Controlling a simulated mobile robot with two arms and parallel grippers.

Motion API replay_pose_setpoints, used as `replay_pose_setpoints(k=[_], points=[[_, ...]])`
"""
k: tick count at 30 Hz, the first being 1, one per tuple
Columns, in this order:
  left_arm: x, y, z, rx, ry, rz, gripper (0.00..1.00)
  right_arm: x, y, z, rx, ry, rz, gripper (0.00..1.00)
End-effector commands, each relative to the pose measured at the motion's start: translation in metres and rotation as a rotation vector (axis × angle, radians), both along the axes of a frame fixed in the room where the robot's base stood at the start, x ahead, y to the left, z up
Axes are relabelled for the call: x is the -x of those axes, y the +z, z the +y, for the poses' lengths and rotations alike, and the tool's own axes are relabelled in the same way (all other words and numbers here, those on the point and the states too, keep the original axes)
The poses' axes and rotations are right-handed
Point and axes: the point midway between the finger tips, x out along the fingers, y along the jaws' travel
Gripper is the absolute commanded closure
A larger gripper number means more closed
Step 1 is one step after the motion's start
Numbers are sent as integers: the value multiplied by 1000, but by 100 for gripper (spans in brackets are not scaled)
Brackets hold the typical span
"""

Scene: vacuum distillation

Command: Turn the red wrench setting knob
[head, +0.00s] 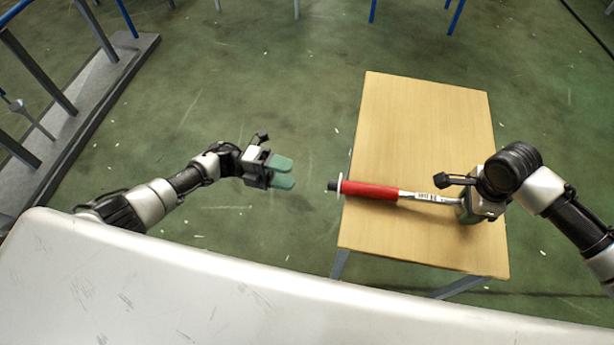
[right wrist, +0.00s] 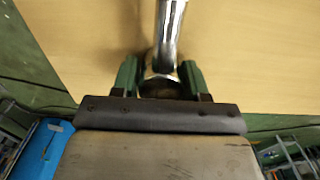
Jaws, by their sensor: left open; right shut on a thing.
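The wrench (head: 370,190) has a red handle, a silver shaft with a small label, and a white ring with a dark knob (head: 332,186) at its left end. My right gripper (head: 467,208) is shut on the shaft end of the wrench, over the wooden table. In the right wrist view the silver shaft (right wrist: 168,35) runs up from between the green fingers of the right gripper (right wrist: 160,80). My left gripper (head: 282,173) is open and empty, to the left of the knob and apart from it, with its green fingers pointing right towards it.
The small wooden table (head: 420,120) stands below the wrench, its top otherwise clear. A white surface (head: 150,290) fills the lower left foreground. Grey and blue frame legs (head: 50,75) stand on a base at the upper left. Green floor lies open between.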

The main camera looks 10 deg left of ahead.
Motion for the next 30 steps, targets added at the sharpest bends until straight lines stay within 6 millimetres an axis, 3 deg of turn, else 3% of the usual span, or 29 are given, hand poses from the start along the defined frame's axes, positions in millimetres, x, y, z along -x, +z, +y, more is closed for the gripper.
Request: replay_pose_setpoints(k=[6, 18, 19, 24, 30], points=[[-2, -2, 22, 0, 0, 0, 49, -1, 0, 0, 1, -2, -2, 100], [-3, -2, 25, 0, 0, 0, 49, -1, 0, 0, 1, -2, -2, 100], [-3, -2, 25, 0, 0, 0, 49, -1, 0, 0, 1, -2, -2, 54], [-3, -2, 25, 0, -1, 0, 49, 0, 0, 0, 1, -2, -1, 28], [-2, -2, 25, 0, -1, 0, 49, 0, 0, 0, 0, -1, -1, 26]])
